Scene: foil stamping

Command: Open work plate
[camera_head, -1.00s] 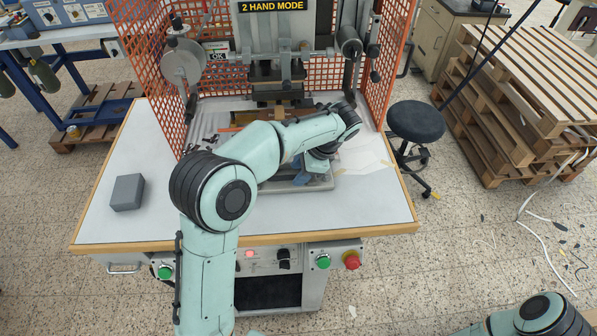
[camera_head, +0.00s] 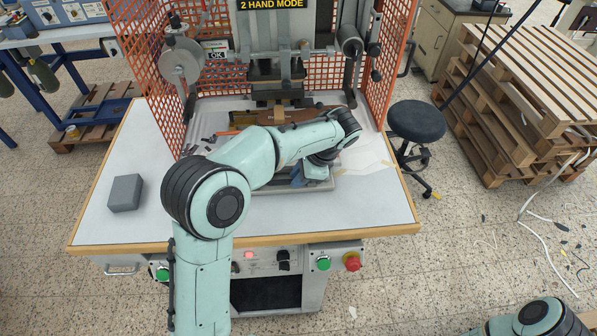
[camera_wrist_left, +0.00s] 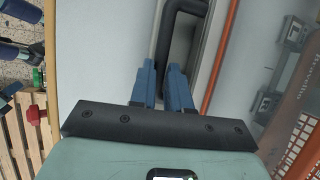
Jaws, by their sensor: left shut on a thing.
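The grey work plate (camera_head: 322,186) lies low on the table in front of the press, mostly hidden behind my left arm. In the wrist view a bent black handle (camera_wrist_left: 184,22) runs along a grey edge and down between the blue fingers. My left gripper (camera_head: 313,172) points down at the plate in the head view; it also shows in the wrist view (camera_wrist_left: 160,84), where it is shut on the black handle. Whether the plate has shifted is hidden by the arm. My right gripper is out of view; only part of its arm shows at lower right.
The press (camera_head: 275,75) stands behind, flanked by orange mesh guards (camera_head: 150,45). A grey block (camera_head: 125,193) sits on the left of the table (camera_head: 130,225). Buttons line the front panel. A stool (camera_head: 417,122) and stacked pallets (camera_head: 525,90) stand right.

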